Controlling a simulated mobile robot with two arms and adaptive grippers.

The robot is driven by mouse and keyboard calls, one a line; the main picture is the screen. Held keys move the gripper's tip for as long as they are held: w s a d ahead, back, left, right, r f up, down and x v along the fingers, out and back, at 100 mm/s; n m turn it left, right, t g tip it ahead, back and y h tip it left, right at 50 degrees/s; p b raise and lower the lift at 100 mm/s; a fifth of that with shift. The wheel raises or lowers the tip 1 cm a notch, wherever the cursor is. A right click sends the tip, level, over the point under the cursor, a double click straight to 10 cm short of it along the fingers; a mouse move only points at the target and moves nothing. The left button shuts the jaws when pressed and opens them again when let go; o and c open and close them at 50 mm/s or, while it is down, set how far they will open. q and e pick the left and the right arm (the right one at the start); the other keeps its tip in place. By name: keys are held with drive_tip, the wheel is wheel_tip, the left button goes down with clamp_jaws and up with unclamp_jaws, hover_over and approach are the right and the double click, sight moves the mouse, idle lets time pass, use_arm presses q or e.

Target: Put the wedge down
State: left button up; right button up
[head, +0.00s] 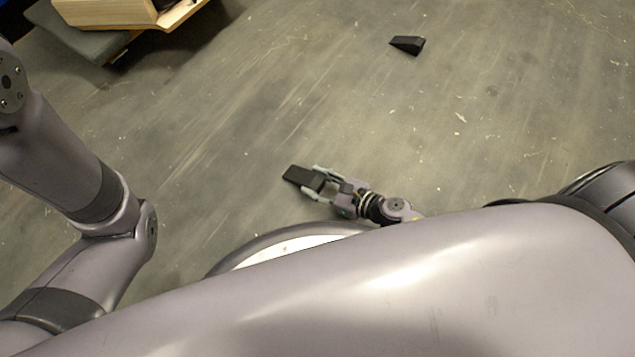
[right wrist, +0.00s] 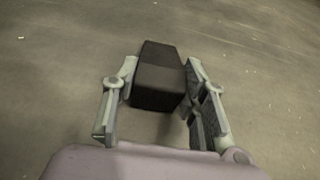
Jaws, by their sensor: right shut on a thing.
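A black wedge (head: 302,177) is held between the fingers of my right gripper (head: 322,184) in the head view, low over the grey floor. In the right wrist view the wedge (right wrist: 158,78) sits between the two fingertips of my right gripper (right wrist: 158,84), with its thick end facing the palm. Whether the wedge touches the floor I cannot tell. A second black wedge (head: 407,45) lies on the floor farther off, apart from the gripper. My left gripper is out of view; only my left arm shows at the left.
The grey, scuffed floor (head: 480,120) is open around the right gripper. At the top left stands a wooden piece of furniture (head: 120,12) with a dark grey base (head: 75,35).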

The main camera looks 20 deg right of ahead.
drive_tip(key=shift+f+b, duration=0.2)
drive_tip(key=shift+b, duration=0.1)
drive_tip(key=o, duration=1.3)
drive_tip(key=shift+r, duration=0.1)
drive_tip(key=shift+r+p, duration=0.2)
drive_tip(key=shift+p, duration=0.15)
drive_tip(key=p+v, duration=0.3)
drive_tip(key=v, duration=0.9)
